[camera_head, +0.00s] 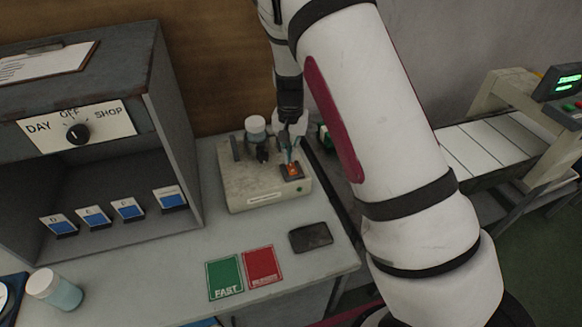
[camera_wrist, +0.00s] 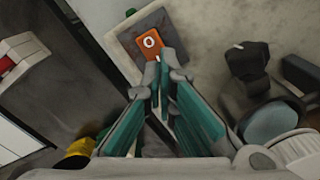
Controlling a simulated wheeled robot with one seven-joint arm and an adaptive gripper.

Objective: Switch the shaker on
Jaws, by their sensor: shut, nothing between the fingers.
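The shaker (camera_head: 250,185) is a beige box on the grey bench, with a white-lidded jar (camera_head: 255,127) at its back that also shows in the wrist view (camera_wrist: 270,125). Its orange rocker switch (camera_head: 292,170) sits in a dark square frame at the right of its top. In the wrist view the switch (camera_wrist: 151,42) shows a white ring mark on its far end. My gripper (camera_head: 291,158) is shut and empty, pointing down at the switch. In the wrist view the fingertips (camera_wrist: 160,65) overlap the switch's near end; whether they touch it I cannot tell.
A dark clamp (camera_wrist: 248,65) stands on the shaker beside the jar. Green FAST (camera_head: 225,277) and red (camera_head: 262,265) cards and a dark flat pad (camera_head: 311,237) lie in front. A grey cabinet with a dial (camera_head: 77,134) stands left; a slatted conveyor (camera_head: 495,145) is right.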

